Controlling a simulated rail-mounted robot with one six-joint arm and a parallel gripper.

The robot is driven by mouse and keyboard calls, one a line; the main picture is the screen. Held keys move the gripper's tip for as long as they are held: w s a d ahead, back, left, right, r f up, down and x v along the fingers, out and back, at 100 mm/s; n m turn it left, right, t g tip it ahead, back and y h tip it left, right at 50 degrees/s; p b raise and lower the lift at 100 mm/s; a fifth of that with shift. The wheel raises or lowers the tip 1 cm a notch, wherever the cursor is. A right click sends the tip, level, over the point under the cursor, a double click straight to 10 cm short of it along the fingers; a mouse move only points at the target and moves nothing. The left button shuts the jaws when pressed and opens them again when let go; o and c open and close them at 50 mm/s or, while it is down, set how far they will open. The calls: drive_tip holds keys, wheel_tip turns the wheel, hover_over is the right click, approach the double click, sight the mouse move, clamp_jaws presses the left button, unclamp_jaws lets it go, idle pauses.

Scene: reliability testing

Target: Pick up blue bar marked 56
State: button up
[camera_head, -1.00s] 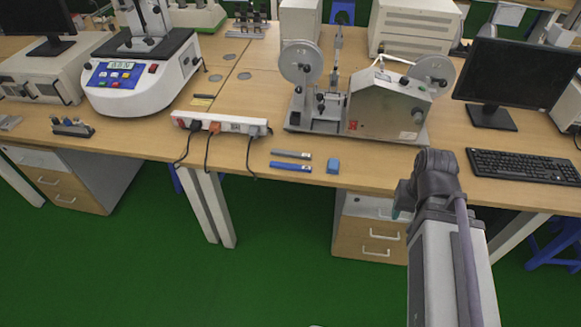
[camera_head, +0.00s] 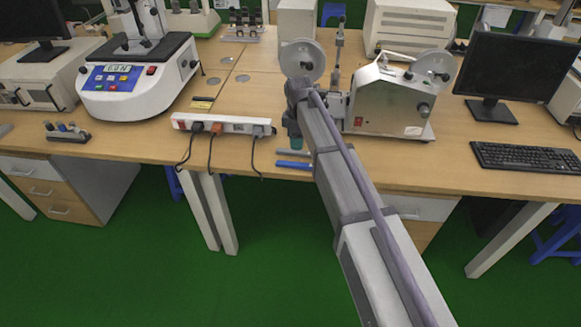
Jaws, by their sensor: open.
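A blue bar (camera_head: 290,165) lies flat near the front edge of the wooden bench, its right end close to or behind my arm. A grey bar (camera_head: 288,152) lies just behind it, partly covered by my arm. Any number on the bars is too small to read. My gripper (camera_head: 294,140) points down at the end of my arm, small and partly hidden, above or behind the grey bar. It holds nothing that I can see, and its fingers are hard to make out.
A white power strip (camera_head: 223,124) with plugs and hanging cords lies left of the bars. A metal machine with reels (camera_head: 390,105) stands right of my arm. A white tester (camera_head: 130,100) stands at left, a monitor (camera_head: 515,75) and keyboard (camera_head: 525,160) at right.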

sight(297, 163)
wheel_tip(297, 163, down, 11)
drive_tip(key=b, duration=1)
drive_tip(key=shift+a+f+b, duration=0.1)
drive_tip(key=shift+b, duration=0.25)
drive_tip(key=shift+r, duration=0.25)
clamp_jaws()
